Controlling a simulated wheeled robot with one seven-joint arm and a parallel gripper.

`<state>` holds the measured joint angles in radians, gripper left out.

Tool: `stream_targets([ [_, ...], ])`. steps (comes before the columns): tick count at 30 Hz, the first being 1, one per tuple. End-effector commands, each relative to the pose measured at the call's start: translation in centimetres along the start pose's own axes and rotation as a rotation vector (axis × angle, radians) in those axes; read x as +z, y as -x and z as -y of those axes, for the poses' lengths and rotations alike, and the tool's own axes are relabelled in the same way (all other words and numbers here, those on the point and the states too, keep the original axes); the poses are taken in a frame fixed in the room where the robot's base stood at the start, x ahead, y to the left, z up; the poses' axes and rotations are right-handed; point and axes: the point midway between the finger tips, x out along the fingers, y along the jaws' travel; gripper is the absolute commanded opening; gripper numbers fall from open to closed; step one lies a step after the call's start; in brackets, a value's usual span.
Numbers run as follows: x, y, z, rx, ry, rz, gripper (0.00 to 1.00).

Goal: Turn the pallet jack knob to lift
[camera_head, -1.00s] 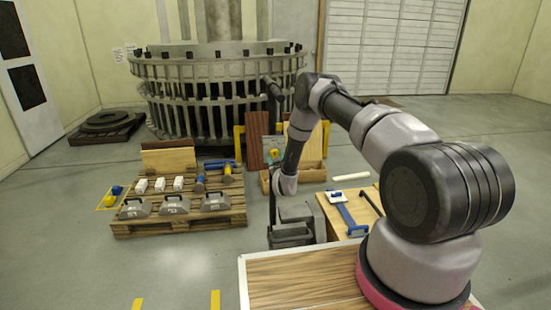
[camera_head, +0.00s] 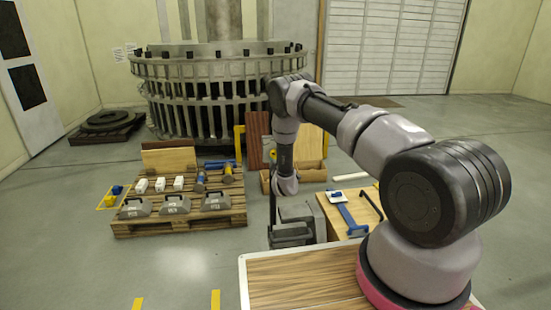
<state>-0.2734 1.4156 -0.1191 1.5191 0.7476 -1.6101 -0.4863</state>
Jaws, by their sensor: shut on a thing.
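The pallet jack (camera_head: 291,233) stands on the floor in the middle of the view, a low dark grey body beside the wooden table. A thin dark upright shaft (camera_head: 272,205) rises from its left side and passes behind my arm. I cannot make out the knob; my arm covers that area. My arm reaches over from the right, and its forearm hangs down to the wrist (camera_head: 286,185) just above the jack body. My gripper's fingers are hidden behind the wrist and forearm, so I cannot see what they touch.
A wooden pallet (camera_head: 180,222) with grey weights, white blocks and blue-yellow tools stands left of the jack. A small table (camera_head: 333,213) with a blue tool stands right. A large round turret (camera_head: 222,90) stands behind.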

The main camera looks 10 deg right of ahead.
Motion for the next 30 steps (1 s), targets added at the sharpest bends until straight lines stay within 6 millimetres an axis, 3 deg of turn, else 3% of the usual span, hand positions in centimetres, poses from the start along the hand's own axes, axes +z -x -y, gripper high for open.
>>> stream_targets([
  [15,0.02,0.02,0.04,-0.001,0.022,0.000,0.01],
  [16,0.02,0.03,0.04,-0.001,0.022,0.000,0.60],
  [18,0.02,0.03,0.04,-0.001,0.022,0.000,0.86],
  [30,0.05,0.55,0.07,-0.002,0.020,0.002,0.86],
])
